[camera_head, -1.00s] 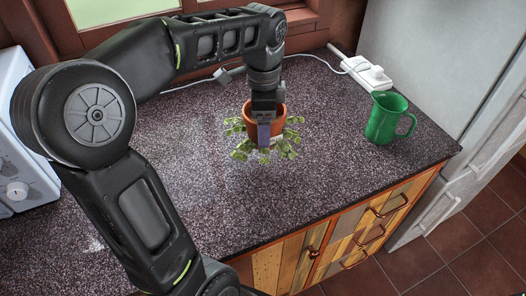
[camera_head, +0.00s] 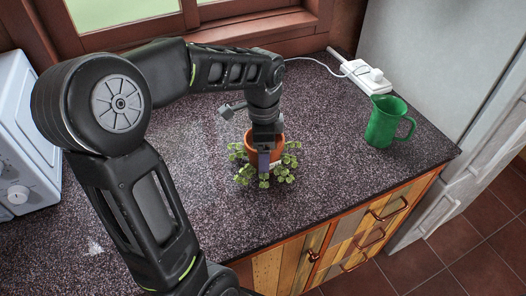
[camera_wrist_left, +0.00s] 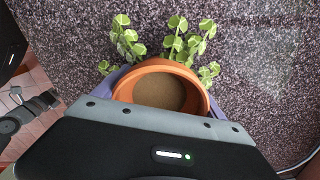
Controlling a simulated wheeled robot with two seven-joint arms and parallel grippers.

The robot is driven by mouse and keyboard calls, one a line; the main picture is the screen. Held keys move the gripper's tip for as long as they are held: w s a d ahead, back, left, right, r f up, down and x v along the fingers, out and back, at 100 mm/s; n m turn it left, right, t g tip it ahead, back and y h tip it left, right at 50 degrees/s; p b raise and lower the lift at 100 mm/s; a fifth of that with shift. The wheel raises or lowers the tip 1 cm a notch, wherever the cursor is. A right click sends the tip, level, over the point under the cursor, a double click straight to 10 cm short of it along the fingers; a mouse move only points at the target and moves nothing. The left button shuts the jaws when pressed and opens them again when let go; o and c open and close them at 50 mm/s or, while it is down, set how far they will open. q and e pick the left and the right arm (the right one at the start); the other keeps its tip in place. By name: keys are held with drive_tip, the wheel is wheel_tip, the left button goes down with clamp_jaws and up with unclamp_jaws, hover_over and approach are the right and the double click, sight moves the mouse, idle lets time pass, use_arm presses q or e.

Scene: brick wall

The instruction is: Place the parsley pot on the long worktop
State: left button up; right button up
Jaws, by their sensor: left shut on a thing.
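The parsley pot (camera_head: 276,148) is a terracotta pot with green leaves hanging around it. It is over the long worktop (camera_head: 340,190), near the worktop's middle; I cannot tell for certain whether its base touches the surface. My left gripper (camera_head: 264,160) is shut on the pot from above, with one finger showing on its front side. In the left wrist view the pot's rim and brown soil (camera_wrist_left: 160,92) show between the fingers, with leaves beyond. The pot's lower part is hidden by leaves and the gripper.
A green mug (camera_head: 384,122) stands on the worktop to the right of the pot. A white power strip (camera_head: 370,78) with a cable lies at the back right. A white appliance (camera_head: 22,150) stands at the left. The worktop's front edge is clear.

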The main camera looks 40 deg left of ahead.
use_arm(q)
drive_tip(key=shift+f, duration=0.15)
drive_tip(key=o, duration=2)
drive_tip(key=shift+r, duration=3.95)
